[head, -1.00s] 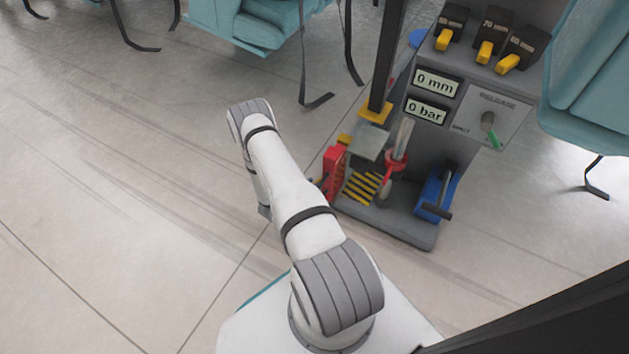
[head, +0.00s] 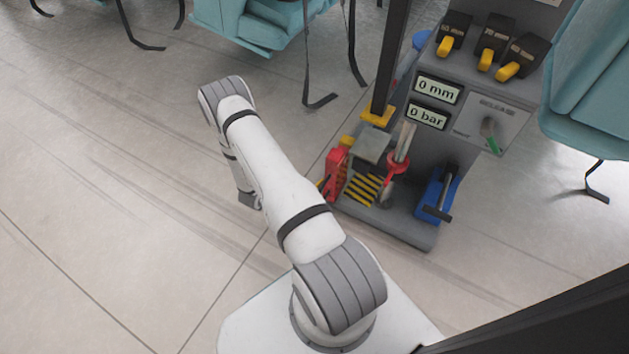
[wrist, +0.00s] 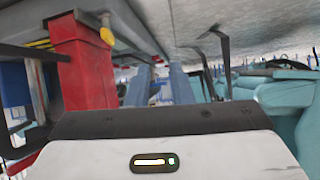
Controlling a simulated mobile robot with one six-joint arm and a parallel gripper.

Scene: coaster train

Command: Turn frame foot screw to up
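The grey frame (head: 400,230) stands on the floor right of my arm. At its foot are a red block (head: 335,172), a metal rod (head: 404,142) with a red collar, and a blue part (head: 432,197) with a dark handle. I cannot tell for sure which is the foot screw. In the wrist view a red post (wrist: 85,72) with a yellow round knob (wrist: 107,36) is close at upper left. My gripper (wrist: 160,76) shows there as two blue-grey fingers, apart, with nothing seen between them. In the head view my arm mostly hides it, left of the red block.
Two displays read 0 mm (head: 438,89) and 0 bar (head: 428,115). A lever with a green tip (head: 490,135) and yellow-handled switches (head: 487,58) are above. Teal seats with hanging straps stand behind (head: 245,25) and at right (head: 590,90). Floor at left is clear.

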